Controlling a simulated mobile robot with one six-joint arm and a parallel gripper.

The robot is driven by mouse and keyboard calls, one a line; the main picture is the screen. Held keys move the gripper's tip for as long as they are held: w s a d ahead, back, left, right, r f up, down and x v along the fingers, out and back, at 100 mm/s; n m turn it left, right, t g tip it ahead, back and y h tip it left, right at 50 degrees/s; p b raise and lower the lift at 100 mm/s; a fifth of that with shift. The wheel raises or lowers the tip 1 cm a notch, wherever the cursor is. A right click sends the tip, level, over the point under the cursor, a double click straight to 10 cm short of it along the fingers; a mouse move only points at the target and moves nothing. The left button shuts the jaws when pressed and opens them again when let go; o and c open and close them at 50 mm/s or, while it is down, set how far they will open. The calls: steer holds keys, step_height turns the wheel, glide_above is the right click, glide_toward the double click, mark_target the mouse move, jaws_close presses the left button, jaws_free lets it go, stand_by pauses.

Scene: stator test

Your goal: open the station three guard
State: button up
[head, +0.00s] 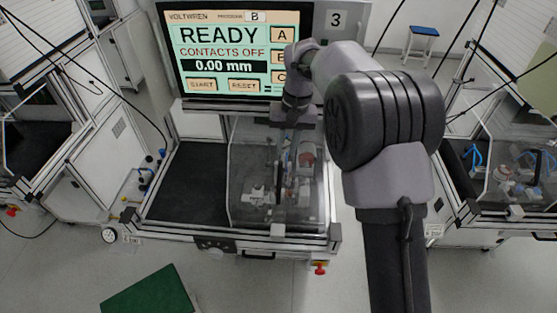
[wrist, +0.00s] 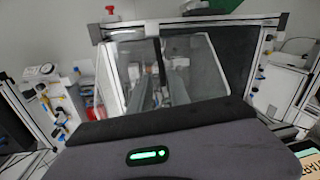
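The station three guard (head: 245,207) is a clear cover over the right half of the bench, with the test fixture (head: 282,190) showing through it. The left half is a bare black mat (head: 185,185). My gripper (head: 290,118) hangs over the back of the guard, below the screen. I cannot tell whether it touches the guard.
The station screen (head: 228,62) reads READY, CONTACTS OFF, 0.00 mm, beside a panel marked 3 (head: 335,20). A red knob (head: 320,268) sits at the bench's front right. Other stations stand left and right. A green mat (head: 150,292) lies on the floor in front.

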mark_target(280, 180)
steer(key=f, duration=0.5)
steer(key=a+f+b, duration=0.1)
steer(key=f, duration=0.4)
steer(key=a+f, duration=0.1)
steer(key=f, duration=0.4)
steer(key=shift+s+f+b, duration=0.2)
steer(key=shift+s+b, duration=0.05)
steer(key=shift+b, duration=0.15)
jaws_close()
stand_by(0.4)
